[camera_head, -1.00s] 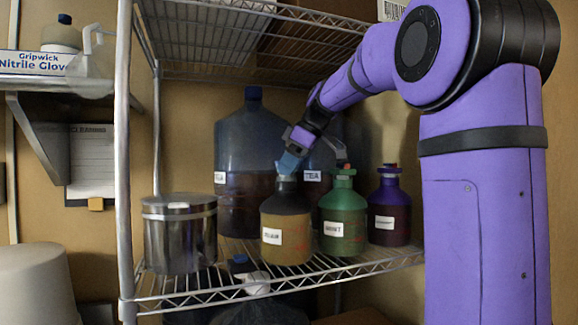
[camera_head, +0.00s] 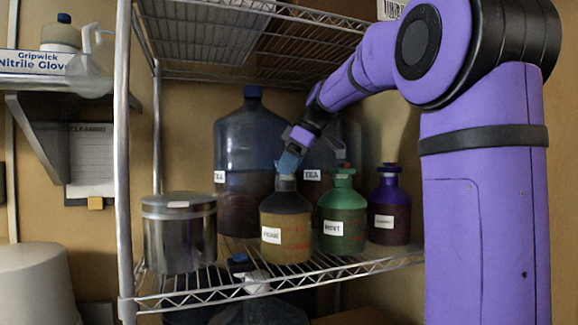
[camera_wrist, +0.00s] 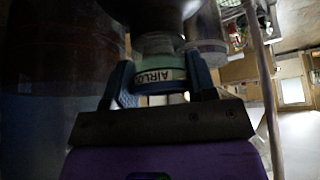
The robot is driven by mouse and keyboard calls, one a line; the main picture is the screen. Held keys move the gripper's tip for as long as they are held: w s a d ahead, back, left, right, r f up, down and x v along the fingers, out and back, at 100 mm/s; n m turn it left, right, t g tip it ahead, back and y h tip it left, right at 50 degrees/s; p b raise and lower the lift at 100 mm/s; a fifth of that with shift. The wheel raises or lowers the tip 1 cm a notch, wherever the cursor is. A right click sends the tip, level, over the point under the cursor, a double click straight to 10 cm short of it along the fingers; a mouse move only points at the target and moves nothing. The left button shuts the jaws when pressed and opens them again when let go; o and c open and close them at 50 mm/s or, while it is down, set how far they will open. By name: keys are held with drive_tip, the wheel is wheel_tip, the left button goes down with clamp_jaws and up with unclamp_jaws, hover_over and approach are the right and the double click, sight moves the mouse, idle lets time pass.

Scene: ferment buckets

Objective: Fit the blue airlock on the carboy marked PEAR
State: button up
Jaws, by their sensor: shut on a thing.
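My gripper (camera_head: 289,163) is at the neck of the yellowish carboy (camera_head: 286,245), pointing down. In the wrist view its blue fingers (camera_wrist: 158,85) are closed on the airlock (camera_wrist: 155,73), a pale teal-blue piece with a band lettered "AIRLO…". In the head view the fingers hide most of the airlock. It is at the top of the neck; whether it is seated in the mouth I cannot tell. The white label on this carboy is too blurred to read surely.
Two large bluish jugs stand behind, one (camera_head: 243,150) clear at left. A steel pot (camera_head: 180,235) stands left on the wire shelf (camera_head: 290,280). A shelf post (camera_head: 124,150) rises at left, and an upper wire rack (camera_head: 225,40) hangs above.

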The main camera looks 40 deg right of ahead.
drive_tip(key=shift+a+f, duration=0.1)
drive_tip(key=shift+f, duration=0.25)
drive_tip(key=o, duration=0.7)
drive_tip(key=shift+c, duration=0.2)
drive_tip(key=o, duration=0.4)
drive_tip(key=shift+w, duration=0.1)
drive_tip(key=shift+c, duration=0.2)
drive_tip(key=o, duration=0.3)
drive_tip(key=shift+r, duration=0.1)
drive_tip(key=shift+o, duration=0.2)
drive_tip(key=shift+r, duration=0.15)
drive_tip(key=shift+r, duration=3.4)
